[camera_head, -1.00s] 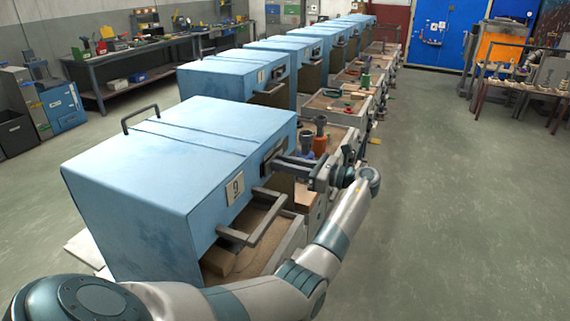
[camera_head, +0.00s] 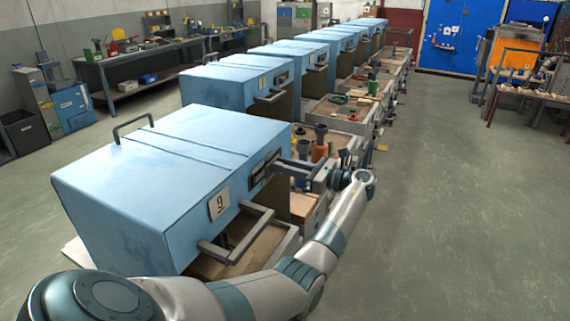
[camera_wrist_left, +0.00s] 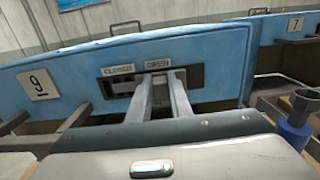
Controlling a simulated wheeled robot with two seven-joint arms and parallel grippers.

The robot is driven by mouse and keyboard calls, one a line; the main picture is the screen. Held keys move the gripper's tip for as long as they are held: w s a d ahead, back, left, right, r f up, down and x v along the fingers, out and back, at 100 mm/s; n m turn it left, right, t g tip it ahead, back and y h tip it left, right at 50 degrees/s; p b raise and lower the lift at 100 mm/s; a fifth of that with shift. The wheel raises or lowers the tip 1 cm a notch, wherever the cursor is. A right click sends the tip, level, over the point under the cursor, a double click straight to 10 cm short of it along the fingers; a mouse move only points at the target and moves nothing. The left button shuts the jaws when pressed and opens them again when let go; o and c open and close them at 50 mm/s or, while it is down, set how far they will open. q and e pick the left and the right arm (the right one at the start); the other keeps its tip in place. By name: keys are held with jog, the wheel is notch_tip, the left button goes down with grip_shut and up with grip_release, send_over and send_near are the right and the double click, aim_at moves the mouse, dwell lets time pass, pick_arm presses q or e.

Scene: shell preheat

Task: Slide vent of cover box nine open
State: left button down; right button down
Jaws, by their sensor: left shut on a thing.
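Cover box nine (camera_head: 150,185) is the nearest blue box, with its "9" plate (camera_head: 219,204) on the side facing the aisle. Its vent (camera_head: 262,168) is a dark framed slot in that side, beyond the handle. The left wrist view shows the vent (camera_wrist_left: 120,88) with a "CLOSED" label at left and an "OPEN" label at right. My left gripper (camera_head: 277,163) reaches the vent from the aisle. In the left wrist view its fingers (camera_wrist_left: 163,78) are closed in on the slider, below the "OPEN" label. My right gripper is out of view.
A grey bar handle (camera_head: 240,232) juts out from box nine below the "9" plate. Open trays with tools (camera_head: 335,115) line the aisle beyond my arm. More blue boxes (camera_head: 235,80) stand in a row behind. The floor at right (camera_head: 450,210) is clear.

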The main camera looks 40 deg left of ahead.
pick_arm(q)
jog(key=shift+w+r, duration=0.1)
jog(key=shift+r, duration=0.05)
jog(key=c, duration=1.6)
grip_release()
jog(key=shift+w, duration=0.2)
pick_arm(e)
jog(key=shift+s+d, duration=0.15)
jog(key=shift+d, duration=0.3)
pick_arm(q)
jog(key=shift+s+d, duration=0.1)
